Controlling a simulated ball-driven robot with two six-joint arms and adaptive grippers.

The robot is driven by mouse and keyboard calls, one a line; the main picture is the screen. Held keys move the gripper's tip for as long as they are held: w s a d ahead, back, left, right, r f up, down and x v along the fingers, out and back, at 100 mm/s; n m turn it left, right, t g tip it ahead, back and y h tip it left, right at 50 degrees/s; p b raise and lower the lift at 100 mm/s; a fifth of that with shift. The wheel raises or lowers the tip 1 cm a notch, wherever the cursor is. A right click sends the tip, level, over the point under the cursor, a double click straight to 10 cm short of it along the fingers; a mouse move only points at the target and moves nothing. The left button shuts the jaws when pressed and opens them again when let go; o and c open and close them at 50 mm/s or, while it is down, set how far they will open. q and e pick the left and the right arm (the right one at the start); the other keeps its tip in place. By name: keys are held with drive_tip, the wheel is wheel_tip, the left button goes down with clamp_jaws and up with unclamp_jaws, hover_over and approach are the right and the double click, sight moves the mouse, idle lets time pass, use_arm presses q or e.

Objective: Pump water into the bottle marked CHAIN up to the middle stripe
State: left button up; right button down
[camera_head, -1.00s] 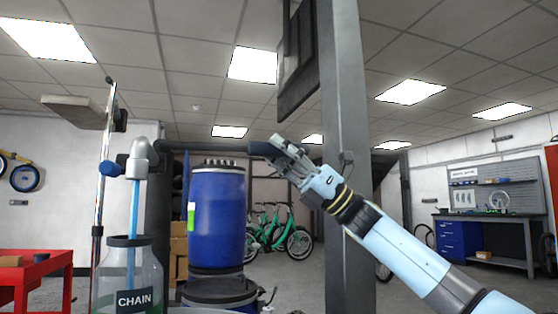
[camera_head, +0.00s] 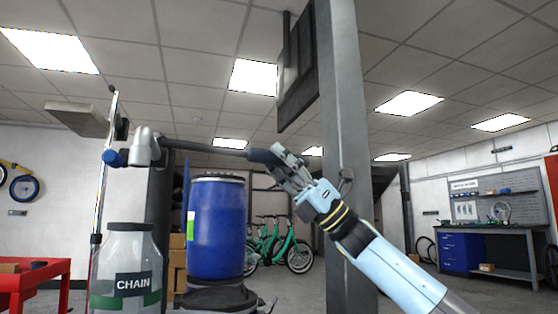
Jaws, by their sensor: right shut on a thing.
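The clear bottle marked CHAIN (camera_head: 126,258) stands upright at the lower left, with a dark label and a green stripe across its lower part. Its bottom is cut off by the picture edge, and I cannot tell the water level. The grey pump head (camera_head: 145,147) is above the bottle's mouth, with a blue end on its left. Its long dark lever (camera_head: 205,147) runs right to a thick grip. My right gripper (camera_head: 275,158) is shut on this grip. No water stream shows at the spout. My left gripper is out of view.
A blue barrel (camera_head: 217,228) stands right of the bottle on a dark base. A red table (camera_head: 45,283) is at far left. A grey pillar (camera_head: 345,130) stands behind my right arm. Green bikes (camera_head: 284,248) and a workbench (camera_head: 487,231) are farther back.

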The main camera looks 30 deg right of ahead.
drive_tip(key=c, duration=1.4)
unclamp_jaws()
drive_tip(key=shift+f, duration=0.3)
drive_tip(key=o, duration=0.3)
drive_tip(key=shift+r, duration=0.1)
drive_tip(key=shift+o, duration=0.2)
drive_tip(key=v, duration=1.2)
